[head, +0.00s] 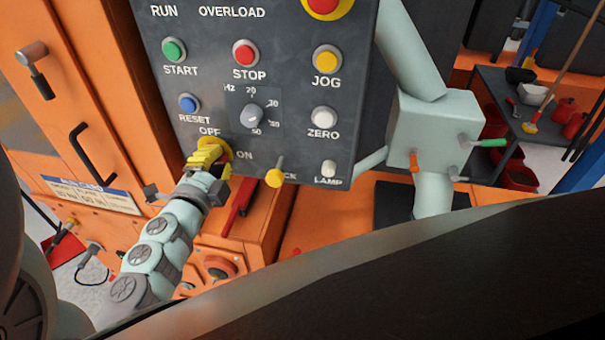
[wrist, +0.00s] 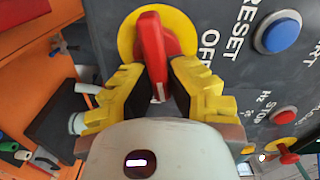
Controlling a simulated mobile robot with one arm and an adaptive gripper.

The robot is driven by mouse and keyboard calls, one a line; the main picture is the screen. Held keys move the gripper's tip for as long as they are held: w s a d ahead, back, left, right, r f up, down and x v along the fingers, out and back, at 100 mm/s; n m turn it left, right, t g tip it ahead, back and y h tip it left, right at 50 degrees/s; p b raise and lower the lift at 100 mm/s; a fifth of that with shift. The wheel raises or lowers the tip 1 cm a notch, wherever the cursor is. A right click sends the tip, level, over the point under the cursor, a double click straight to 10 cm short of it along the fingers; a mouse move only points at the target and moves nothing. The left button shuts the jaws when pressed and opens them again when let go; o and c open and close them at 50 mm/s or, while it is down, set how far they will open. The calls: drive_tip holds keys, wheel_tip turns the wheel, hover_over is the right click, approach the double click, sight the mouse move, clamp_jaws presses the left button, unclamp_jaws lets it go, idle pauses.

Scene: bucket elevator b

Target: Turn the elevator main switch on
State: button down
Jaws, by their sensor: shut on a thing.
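The elevator main switch is a red rotary handle on a yellow round plate, at the lower left of the dark control panel (head: 295,95), between the OFF and ON labels. In the head view its yellow plate (head: 219,146) shows above my gripper, and the handle is mostly hidden. In the wrist view the red handle (wrist: 152,45) stands between my yellow fingers, its white-marked end toward me. The yellow plate (wrist: 127,40) shows behind it. My gripper (head: 208,160) is shut on the red handle; it also shows in the wrist view (wrist: 160,88).
Near the switch are the blue RESET button (head: 189,103), a grey Hz dial (head: 252,117) and a yellow knob (head: 275,177). A pale box with small levers (head: 432,130) stands right of the panel. An orange cabinet (head: 75,60) stands at left.

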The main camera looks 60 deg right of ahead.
sight(215, 165)
drive_tip(key=shift+f+m+b, duration=0.45)
drive_tip(key=shift+m+b, duration=0.35)
drive_tip(key=shift+m, duration=0.4)
drive_tip(key=c, duration=1.3)
unclamp_jaws()
drive_tip(key=o, duration=0.3)
drive_tip(key=shift+s+d+r, duration=0.1)
drive_tip(key=shift+d+r, duration=0.05)
drive_tip(key=shift+o, duration=0.3)
drive_tip(key=shift+d+r, duration=0.1)
drive_tip(key=v, duration=0.6)
drive_tip(key=shift+a, duration=0.4)
drive_tip(key=shift+s+a, duration=0.2)
drive_tip(key=shift+a, duration=0.2)
